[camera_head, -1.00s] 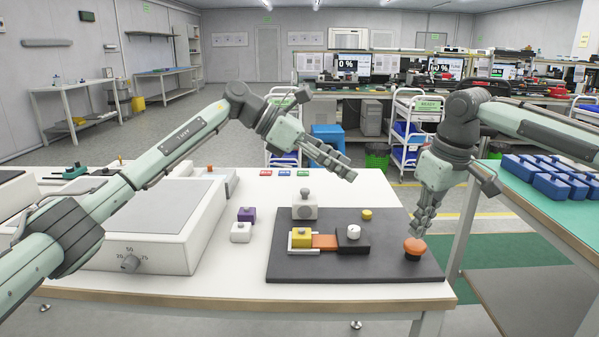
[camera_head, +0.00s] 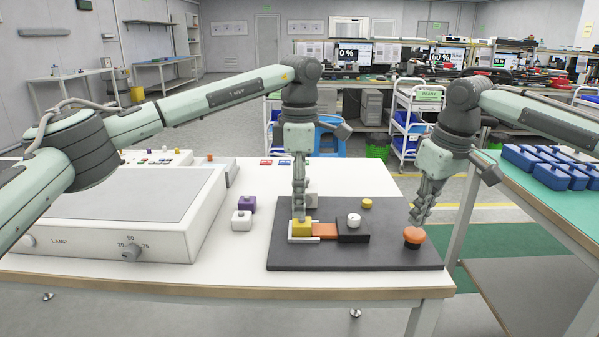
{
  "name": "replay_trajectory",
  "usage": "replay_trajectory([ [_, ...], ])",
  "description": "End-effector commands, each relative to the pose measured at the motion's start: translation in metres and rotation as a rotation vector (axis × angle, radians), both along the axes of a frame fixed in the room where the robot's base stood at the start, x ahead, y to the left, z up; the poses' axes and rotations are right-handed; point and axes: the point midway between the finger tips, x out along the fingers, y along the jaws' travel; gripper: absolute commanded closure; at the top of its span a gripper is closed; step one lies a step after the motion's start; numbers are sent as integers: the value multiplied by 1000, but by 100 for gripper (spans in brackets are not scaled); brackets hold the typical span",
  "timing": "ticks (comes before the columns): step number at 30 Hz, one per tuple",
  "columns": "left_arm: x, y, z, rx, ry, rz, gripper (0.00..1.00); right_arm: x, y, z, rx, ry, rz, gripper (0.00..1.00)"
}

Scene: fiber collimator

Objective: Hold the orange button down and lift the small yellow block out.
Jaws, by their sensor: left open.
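The small yellow block (camera_head: 303,230) sits in a white holder (camera_head: 303,241) on the dark board. An orange bar (camera_head: 326,231) lies between it and a black box with a white knob (camera_head: 353,227). My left gripper (camera_head: 299,216) points straight down at the yellow block, its fingertips at the block's top; it is open, and I cannot tell whether the fingers straddle it. The orange button (camera_head: 413,237) stands at the board's right. My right gripper (camera_head: 417,220) points down with its fingertips at the button's top; contact and finger gap are unclear.
The dark board (camera_head: 385,258) lies on a white table (camera_head: 200,272). A yellow round knob (camera_head: 367,203) stands behind the black box. A grey-white block (camera_head: 311,198) is partly hidden by my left gripper. Purple (camera_head: 246,204) and white (camera_head: 241,221) blocks stand left, beside the lamp box (camera_head: 140,212).

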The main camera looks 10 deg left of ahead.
Motion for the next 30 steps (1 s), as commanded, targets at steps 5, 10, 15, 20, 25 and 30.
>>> replay_trajectory([
  [5, 0, 0, -30, 0, 1, 1, 41, 0, 0, 0, 0, 0, 0, 100],
  [10, 0, 0, -44, -1, 0, 1, 41, 0, 0, 0, 0, 0, 0, 100],
  [15, 0, 0, -49, -2, 0, 1, 41, 0, 0, 0, 0, 0, 0, 100],
  [20, 0, 0, -49, -2, -1, 0, 41, 0, 0, 0, 0, 0, 0, 100],
  [25, 0, 0, -48, -2, -1, 0, 59, 0, 0, 0, 0, 0, 0, 100],
  [30, 0, 0, -48, -2, 0, 0, 80, 0, 0, 0, 0, 0, 0, 100],
])
